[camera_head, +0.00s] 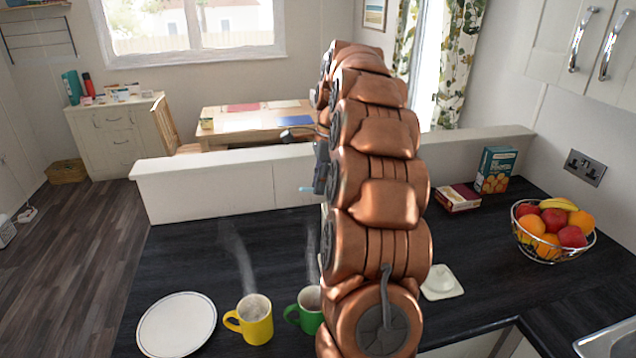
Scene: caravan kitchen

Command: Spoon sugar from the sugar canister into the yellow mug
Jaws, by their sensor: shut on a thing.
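The yellow mug (254,320) stands upright on the dark counter at the bottom, steam rising from it, its handle to the left. My gripper (319,183) shows only in part at the left edge of my copper arm, above the counter and beyond the mugs. It is shut on a thin item whose light-blue end (305,189) sticks out to the left; this looks like the spoon's handle. The spoon's bowl is hidden. A white square lid (441,283) with a knob lies right of my arm. The sugar canister is not visible; my arm covers the counter's middle.
A green mug (307,310), steaming, stands right of the yellow one, partly behind my arm. A white plate (177,324) lies left. A fruit bowl (553,257) and boxes (496,170) stand at right. A low white partition (235,185) backs the counter.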

